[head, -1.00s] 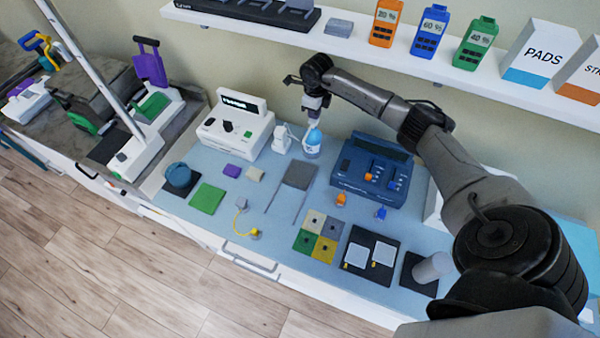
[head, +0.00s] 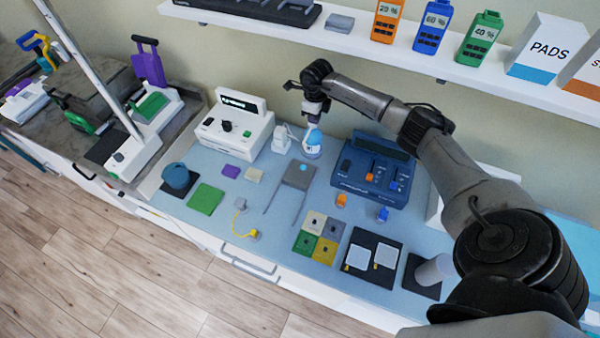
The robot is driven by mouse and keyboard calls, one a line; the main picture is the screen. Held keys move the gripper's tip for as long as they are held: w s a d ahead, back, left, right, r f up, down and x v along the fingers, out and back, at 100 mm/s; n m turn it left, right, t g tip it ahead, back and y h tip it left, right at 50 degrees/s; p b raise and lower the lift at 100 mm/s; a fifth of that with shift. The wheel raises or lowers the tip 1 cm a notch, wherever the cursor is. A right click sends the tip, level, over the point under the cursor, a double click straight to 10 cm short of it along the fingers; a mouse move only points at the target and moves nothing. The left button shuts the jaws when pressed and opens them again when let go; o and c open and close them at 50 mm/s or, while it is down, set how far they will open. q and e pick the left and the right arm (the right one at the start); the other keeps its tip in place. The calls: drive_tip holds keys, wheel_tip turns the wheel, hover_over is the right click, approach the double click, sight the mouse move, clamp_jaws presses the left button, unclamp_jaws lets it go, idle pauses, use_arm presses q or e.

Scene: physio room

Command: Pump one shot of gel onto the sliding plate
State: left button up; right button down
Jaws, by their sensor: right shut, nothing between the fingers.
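The gel bottle (head: 313,147), blue and white with a pump top, stands upright on the blue worktop behind the sliding plate. The sliding plate (head: 296,179) is a grey square on two thin rails. A small round light-blue spot of gel (head: 303,168) lies on its back part. My right gripper (head: 314,120) points down directly over the bottle's pump top, shut and empty. It hides the top of the pump, and I cannot tell whether it still touches it. My left gripper is not in view.
A white console (head: 234,130) and a white device (head: 281,140) stand left of the bottle. A blue console (head: 374,172) stands close on its right. A shelf (head: 400,59) runs along the wall behind. Coloured pads and small parts lie in front.

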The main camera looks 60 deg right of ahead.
drive_tip(key=shift+r+p, duration=1.25)
drive_tip(key=shift+r, duration=0.5)
